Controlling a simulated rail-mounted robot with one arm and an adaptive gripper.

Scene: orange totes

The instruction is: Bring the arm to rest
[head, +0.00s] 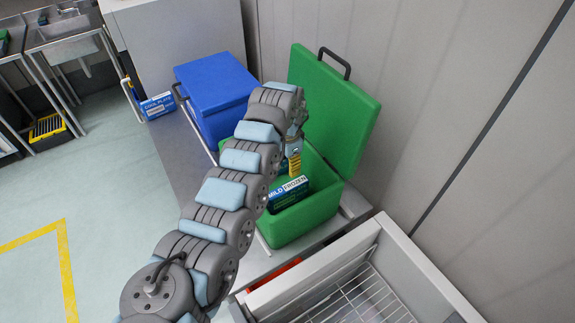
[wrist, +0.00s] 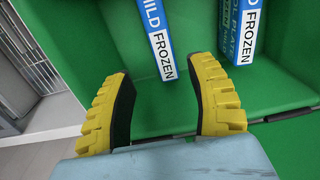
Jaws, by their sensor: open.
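My arm reaches over the open green cooler box (head: 298,228) in the head view. My gripper (head: 294,163) shows there as a bit of yellow finger over the cooler, mostly hidden by the arm. In the wrist view my gripper (wrist: 163,78) has its two yellow fingers spread apart, with nothing held between them. A blue and white box marked MILD FROZEN (wrist: 162,50) stands inside the cooler just beyond the fingertips. A second such box (wrist: 246,35) stands to its right. One of these boxes (head: 288,193) shows in the head view.
The green cooler's lid (head: 335,110) stands open at the back. A closed blue cooler (head: 212,85) is left of it, with a COOL PLATE box (head: 158,106) beside it. An open chest with a wire rack (head: 350,300) is in front. Clear floor lies at left.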

